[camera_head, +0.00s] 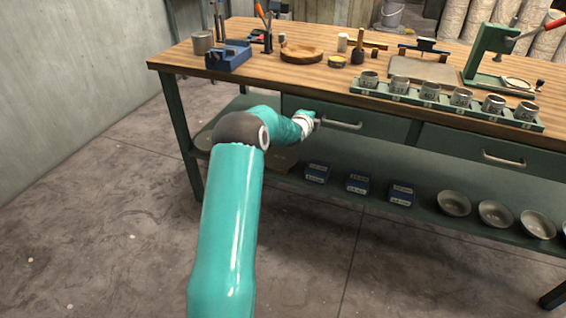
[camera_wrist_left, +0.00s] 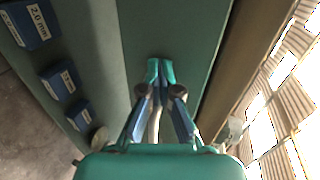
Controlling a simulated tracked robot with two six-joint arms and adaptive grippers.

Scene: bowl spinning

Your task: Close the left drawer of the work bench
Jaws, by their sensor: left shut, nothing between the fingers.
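The left drawer (camera_head: 385,125) has a green front under the bench top, with a pale bar handle (camera_head: 342,125). It looks nearly flush with the bench, but I cannot tell whether a small gap is left. My left gripper (camera_head: 314,122) is at the left end of this handle, mostly hidden behind my wrist. In the left wrist view my left gripper (camera_wrist_left: 160,68) has its teal fingertips together, in front of the green drawer front (camera_wrist_left: 190,30). Nothing shows between the tips, and I cannot tell if they touch it. My right gripper is in neither view.
The right drawer (camera_head: 454,146) with its own handle (camera_head: 502,159) is beside it. The wooden bench top (camera_head: 290,71) carries tools and a row of metal cups (camera_head: 430,91). Blue boxes (camera_head: 358,184) and bowls (camera_head: 454,203) stand on the lower shelf. The floor in front is clear.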

